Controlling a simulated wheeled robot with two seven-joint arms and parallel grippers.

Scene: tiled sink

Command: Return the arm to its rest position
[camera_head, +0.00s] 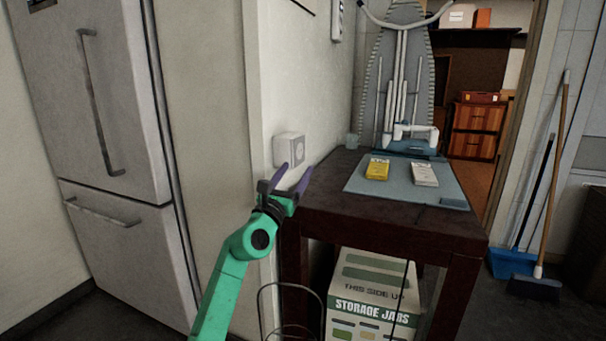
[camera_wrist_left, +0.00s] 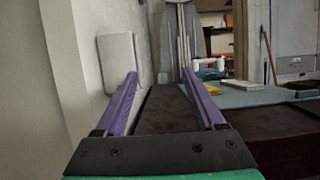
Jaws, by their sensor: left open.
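My left gripper (camera_head: 291,180) is raised at the left end of the dark table, in front of the wall, with its green arm coming up from the bottom of the head view. Its two purple fingers are spread apart with nothing between them. In the left wrist view the open fingers (camera_wrist_left: 163,104) frame the dark tabletop beyond. My right gripper is in neither view.
A wall box (camera_head: 289,149) is close behind the gripper. A storage jars carton (camera_head: 370,297) stands below. A fridge (camera_head: 95,120) is left.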

